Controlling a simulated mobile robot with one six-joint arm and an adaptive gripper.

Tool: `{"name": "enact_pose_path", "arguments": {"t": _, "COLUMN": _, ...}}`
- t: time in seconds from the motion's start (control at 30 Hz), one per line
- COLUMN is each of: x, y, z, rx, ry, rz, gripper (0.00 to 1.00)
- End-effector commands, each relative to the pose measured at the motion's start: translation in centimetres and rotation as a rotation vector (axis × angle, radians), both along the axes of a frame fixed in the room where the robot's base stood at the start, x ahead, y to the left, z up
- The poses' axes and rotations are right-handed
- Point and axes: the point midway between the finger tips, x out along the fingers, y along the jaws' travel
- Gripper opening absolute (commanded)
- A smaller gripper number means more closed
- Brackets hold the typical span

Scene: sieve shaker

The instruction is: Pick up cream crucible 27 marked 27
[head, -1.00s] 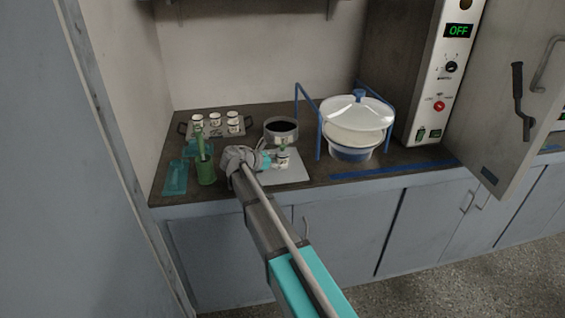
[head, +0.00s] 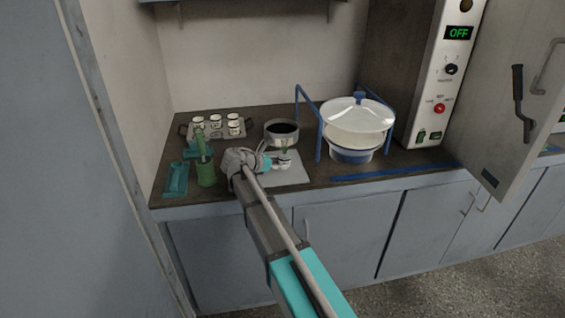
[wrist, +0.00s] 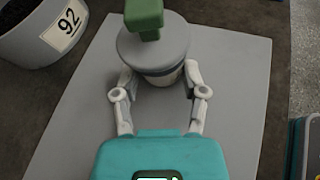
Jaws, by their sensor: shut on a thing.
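My gripper (wrist: 160,74) has its two pale fingers closed around the sides of a cream crucible (wrist: 161,82). A round grey lid-like disc (wrist: 150,48) with a green block (wrist: 145,18) covers its top. No number on the crucible is readable. In the head view the crucible (head: 283,165) shows just right of my gripper (head: 270,161), small and partly hidden. It is over the grey mat (head: 292,178); I cannot tell whether its base touches it.
A grey pot marked 92 (wrist: 58,35) stands close by at the upper left in the wrist view. Several white cups (head: 215,123) stand on a tray at the back left. A green container (head: 206,174) and a teal tray (head: 176,180) are left. A white-lidded vessel (head: 355,115) stands right.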

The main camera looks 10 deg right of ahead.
Motion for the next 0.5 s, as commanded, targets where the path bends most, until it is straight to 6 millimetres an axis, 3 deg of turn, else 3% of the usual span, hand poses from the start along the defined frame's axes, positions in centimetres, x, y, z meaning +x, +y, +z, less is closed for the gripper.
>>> {"name": "enact_pose_path", "arguments": {"t": 0.5, "x": 0.01, "y": -0.06, "z": 0.89, "rx": 0.0, "ry": 0.0, "rz": 0.0, "gripper": 0.07}}
